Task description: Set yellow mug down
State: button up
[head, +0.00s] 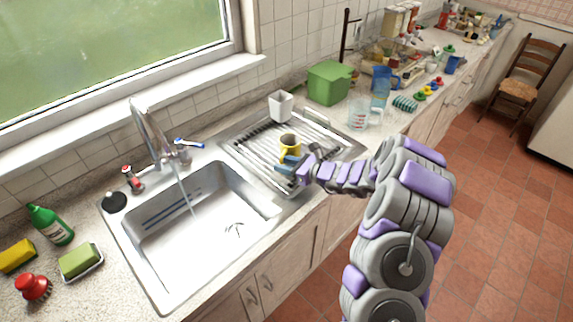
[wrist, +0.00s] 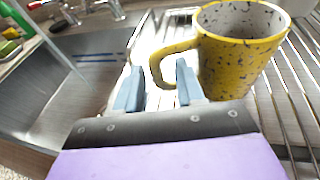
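The yellow mug (head: 290,146) with dark speckles stands upright on the ribbed metal drainboard (head: 254,148) right of the sink. In the wrist view the mug (wrist: 236,62) is large at the upper right, its handle pointing left toward my gripper. My gripper (wrist: 158,80) has its two blue fingers spread apart, with nothing clamped between them. The right finger overlaps the lower end of the handle in the picture; I cannot tell whether they touch. In the head view my gripper (head: 287,166) is just in front of the mug and partly hides its lower part.
The sink (head: 200,230) with running tap (head: 160,140) is left of the drainboard. A white cup (head: 281,106) stands at the drainboard's back, near a green box (head: 329,82). A glass measuring jug (head: 359,114) stands to the right.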

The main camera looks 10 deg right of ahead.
jog(key=shift+a, duration=0.4)
jog(key=p+v, duration=0.2)
jog(key=v, duration=0.9)
jog(key=shift+w+d+r, duration=0.15)
jog(key=shift+d+r, duration=0.05)
jog(key=shift+d, duration=0.05)
jog(key=shift+s+d+r, duration=0.1)
jog(key=shift+s+d, duration=0.1)
jog(key=shift+s, duration=0.2)
jog(key=s+a+r+n+g+y, duration=0.1)
jog(key=s+a+r+n+g, duration=0.7)
jog(key=s+a+r+n, duration=0.55)
jog(key=s+a+n+g+h, duration=0.4)
jog(key=s+n, duration=0.2)
jog(key=s, duration=0.7)
jog(key=s+d+n+h, duration=0.6)
jog(key=s+d, duration=0.6)
jog(key=s, duration=0.4)
jog(key=r+h, duration=0.1)
jog(key=h, duration=0.1)
jog(key=shift+s+d+n+h, duration=0.2)
jog(key=shift+s+n+h, duration=0.1)
jog(key=shift+n, duration=0.05)
